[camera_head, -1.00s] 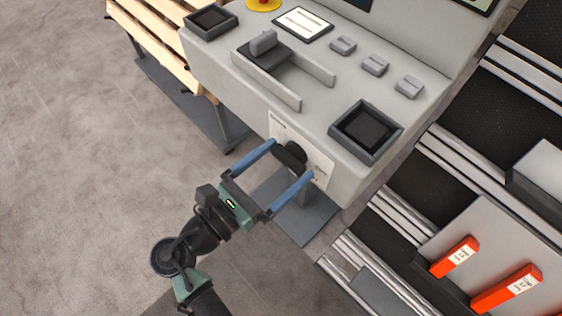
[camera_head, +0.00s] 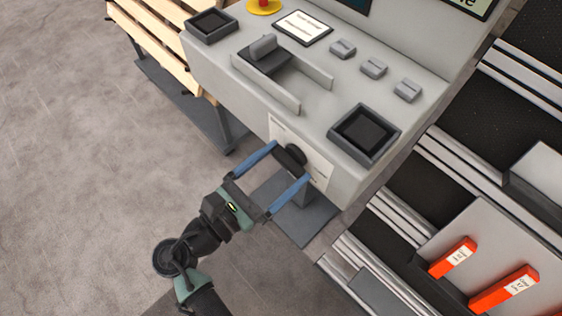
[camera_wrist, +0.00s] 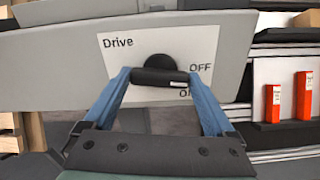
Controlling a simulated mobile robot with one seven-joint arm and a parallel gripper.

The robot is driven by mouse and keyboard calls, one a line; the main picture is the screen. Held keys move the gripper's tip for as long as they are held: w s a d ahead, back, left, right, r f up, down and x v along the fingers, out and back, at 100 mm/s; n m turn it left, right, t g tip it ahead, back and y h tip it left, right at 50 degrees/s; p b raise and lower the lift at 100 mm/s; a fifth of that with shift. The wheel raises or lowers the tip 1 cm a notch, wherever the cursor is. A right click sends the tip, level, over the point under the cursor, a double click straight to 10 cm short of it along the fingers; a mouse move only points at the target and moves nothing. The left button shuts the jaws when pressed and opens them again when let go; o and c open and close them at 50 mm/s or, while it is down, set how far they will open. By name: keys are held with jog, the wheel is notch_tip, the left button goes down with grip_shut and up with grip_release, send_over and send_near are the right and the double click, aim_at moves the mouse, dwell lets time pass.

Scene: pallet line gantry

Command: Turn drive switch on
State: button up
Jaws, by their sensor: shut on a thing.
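The drive switch (camera_head: 292,155) is a black knob on a white plate on the front face of the grey console. In the wrist view the plate reads "Drive", with "OFF" at the right and "ON" below it. The switch's bar (camera_wrist: 160,77) lies nearly level there, and a white mark near its right end sits between the two words. My gripper (camera_head: 287,160) has its blue fingers on either side of the bar, shut on its ends. The wrist view also shows the fingers (camera_wrist: 160,84) at both ends of the bar. The right finger partly covers "ON".
The console top (camera_head: 215,65) carries a lever, small grey knobs, black trays and a yellow-and-red button (camera_head: 264,5). Wooden slats (camera_head: 165,50) stand at the left. A conveyor with orange-red blocks (camera_head: 505,290) is at the right. The floor at left is clear.

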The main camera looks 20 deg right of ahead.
jog(key=m+p, duration=0.1)
jog(key=m, duration=0.7)
jog(key=m+b, duration=0.1)
jog(key=m, duration=0.3)
jog(key=shift+f+m+b, duration=0.15)
jog(key=shift+m+b, duration=0.85)
jog(key=shift+m, duration=1.2)
jog(key=o, duration=1.1)
jog(key=shift+c, duration=0.2)
jog(key=shift+a, duration=0.15)
